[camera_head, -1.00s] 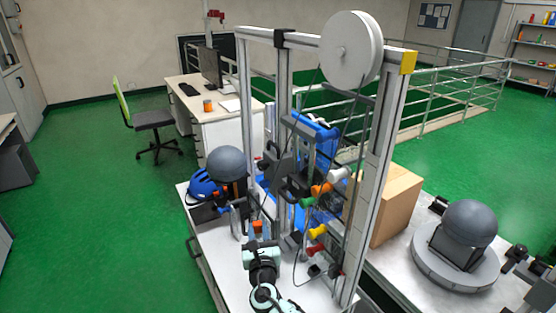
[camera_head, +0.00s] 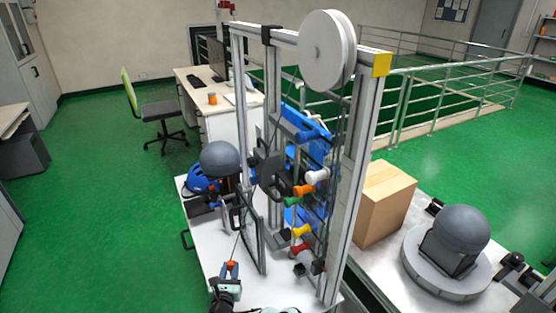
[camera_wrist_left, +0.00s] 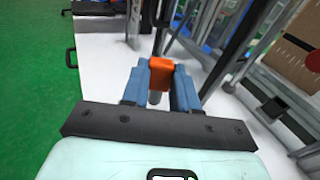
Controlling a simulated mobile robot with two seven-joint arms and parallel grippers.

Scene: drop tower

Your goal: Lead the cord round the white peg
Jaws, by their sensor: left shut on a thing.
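The white peg (camera_head: 317,177) sticks out from the upright board inside the metal frame, above an orange peg (camera_head: 303,191) and a green peg (camera_head: 292,202). My left gripper (camera_head: 231,270) is low over the front of the white table, below and left of the pegs and apart from them. It is shut on an orange piece (camera_head: 231,264), which shows between the blue fingers in the left wrist view (camera_wrist_left: 161,66). A thin dark cord (camera_head: 243,225) runs up from near this piece toward the frame; its upper path is hard to follow. My right gripper is not in view.
A yellow peg (camera_head: 301,230) and a red peg (camera_head: 299,248) sit lower on the board. A white wheel (camera_head: 327,50) tops the frame. A grey dome (camera_head: 220,158) and blue helmet (camera_head: 200,179) stand behind left. A cardboard box (camera_head: 385,203) stands at right.

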